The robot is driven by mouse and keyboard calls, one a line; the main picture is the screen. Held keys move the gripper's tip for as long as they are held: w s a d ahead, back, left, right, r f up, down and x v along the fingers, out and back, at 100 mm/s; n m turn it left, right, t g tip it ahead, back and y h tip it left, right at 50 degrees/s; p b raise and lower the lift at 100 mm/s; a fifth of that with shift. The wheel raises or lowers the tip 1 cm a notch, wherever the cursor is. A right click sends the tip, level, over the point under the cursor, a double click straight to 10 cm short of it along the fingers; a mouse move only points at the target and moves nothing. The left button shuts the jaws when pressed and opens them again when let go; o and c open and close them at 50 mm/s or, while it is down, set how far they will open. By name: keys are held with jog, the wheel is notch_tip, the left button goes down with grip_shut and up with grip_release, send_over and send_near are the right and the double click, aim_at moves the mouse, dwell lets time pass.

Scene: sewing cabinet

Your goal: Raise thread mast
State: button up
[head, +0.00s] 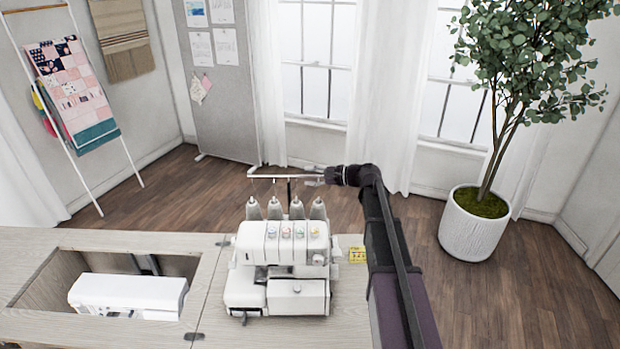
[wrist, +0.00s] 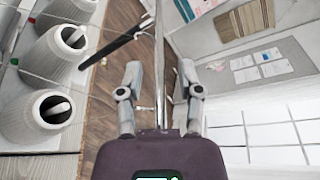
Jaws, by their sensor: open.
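The thread mast (head: 289,187) stands behind the white serger (head: 283,262). It has a dark upright pole and a thin pale crossbar (head: 272,176) above the thread cones (head: 297,209). My gripper (head: 316,178) comes from the right and is at the crossbar's right end. In the wrist view my gripper (wrist: 159,75) is open, with one finger on each side of the shiny crossbar (wrist: 160,45). Gaps show between the bar and both fingers. The dark pole (wrist: 112,48) meets the bar farther along. How far the pole is extended I cannot tell.
The serger stands on a wooden cabinet top (head: 215,305). A white sewing machine (head: 128,292) sits in the opening at left. A potted tree (head: 473,222) stands at far right. Floor behind the cabinet is clear.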

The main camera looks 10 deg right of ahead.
grip_shut()
jog(key=shift+a, duration=0.2)
jog(key=shift+d, duration=0.15)
notch_tip(320, 180, up, 18)
jog(key=p, duration=1.8)
jog(key=shift+w+r, duration=0.15)
jog(key=shift+r, duration=0.1)
